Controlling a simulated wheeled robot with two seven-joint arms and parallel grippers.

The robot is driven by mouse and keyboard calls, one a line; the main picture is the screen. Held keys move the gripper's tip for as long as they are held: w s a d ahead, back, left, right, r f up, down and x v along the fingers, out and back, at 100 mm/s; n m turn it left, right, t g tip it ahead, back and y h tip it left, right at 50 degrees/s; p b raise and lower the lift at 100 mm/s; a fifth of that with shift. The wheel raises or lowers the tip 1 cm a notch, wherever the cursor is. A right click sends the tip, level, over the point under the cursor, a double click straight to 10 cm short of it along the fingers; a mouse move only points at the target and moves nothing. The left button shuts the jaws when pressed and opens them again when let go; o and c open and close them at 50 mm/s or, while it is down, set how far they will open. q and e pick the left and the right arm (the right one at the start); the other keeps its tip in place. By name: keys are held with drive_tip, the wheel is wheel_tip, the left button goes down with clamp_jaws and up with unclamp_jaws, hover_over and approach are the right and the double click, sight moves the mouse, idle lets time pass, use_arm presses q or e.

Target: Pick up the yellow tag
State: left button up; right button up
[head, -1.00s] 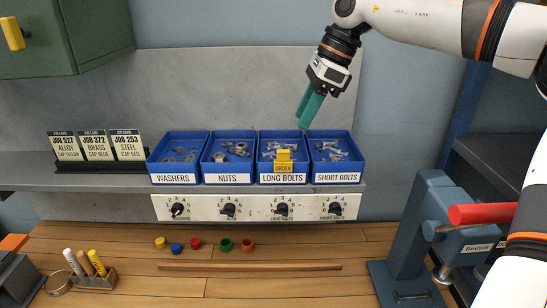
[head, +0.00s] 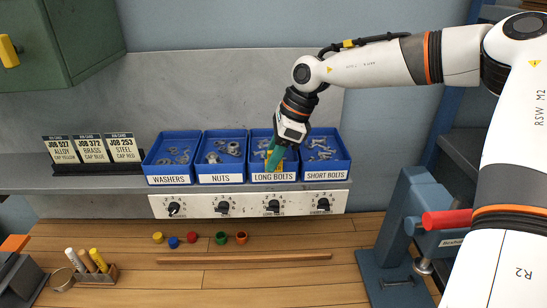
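The yellow tag (head: 280,157) is at the front of the blue LONG BOLTS bin (head: 259,177), third from the left on the shelf. My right gripper (head: 273,160) reaches down from above with its green fingers right at the tag. The fingers cover much of the tag, so only bits of yellow show, and the ORDER lettering is hidden. I cannot tell whether the fingers are closed on it. My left gripper is not in view.
WASHERS (head: 169,180), NUTS (head: 220,179) and SHORT BOLTS (head: 325,176) bins stand close on either side. Job cards (head: 92,149) stand at left. A dial panel (head: 249,204) is below. A blue vise with a red handle (head: 455,219) is at right.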

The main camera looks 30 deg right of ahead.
drive_tip(key=shift+c, duration=0.3)
clamp_jaws()
drive_tip(key=shift+r, duration=0.25)
wheel_tip(320, 180, up, 9)
drive_tip(key=b, duration=0.3)
drive_tip(key=shift+b, duration=0.4)
drive_tip(key=shift+f+b, duration=0.8)
drive_tip(key=shift+f, duration=0.25)
